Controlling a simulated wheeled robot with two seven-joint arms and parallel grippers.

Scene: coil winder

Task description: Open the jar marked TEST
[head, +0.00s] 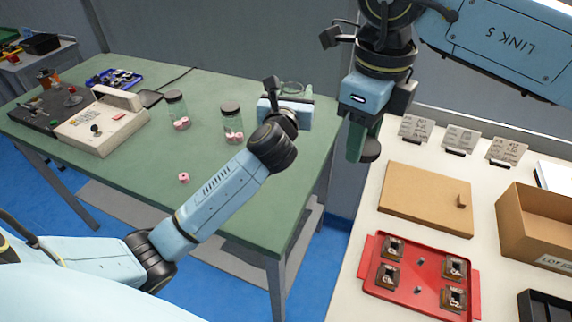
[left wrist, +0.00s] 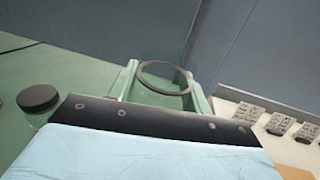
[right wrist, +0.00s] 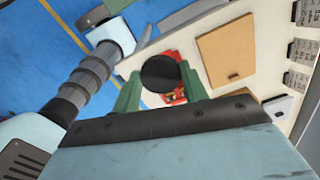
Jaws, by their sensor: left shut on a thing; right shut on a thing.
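A clear glass jar (head: 292,88) stands at the far right part of the green table, its top open. My left gripper (head: 293,98) is shut around it; in the left wrist view the jar's round rim (left wrist: 165,77) shows between the green fingers. My right gripper (head: 362,145) is to the right of the jar, past the green table's edge, shut on a dark round lid (head: 371,151). The lid (right wrist: 161,74) also shows between the fingers in the right wrist view, apart from the jar. No TEST marking is readable on the jar.
Two dark-lidded jars (head: 178,110) (head: 232,124) with pink-and-white pieces stand on the green table (head: 120,175). One loose piece (head: 184,178) lies in front. A winding machine (head: 103,125) is at left. The white table has a brown board (head: 425,200), red tray (head: 420,298) and cardboard box (head: 535,220).

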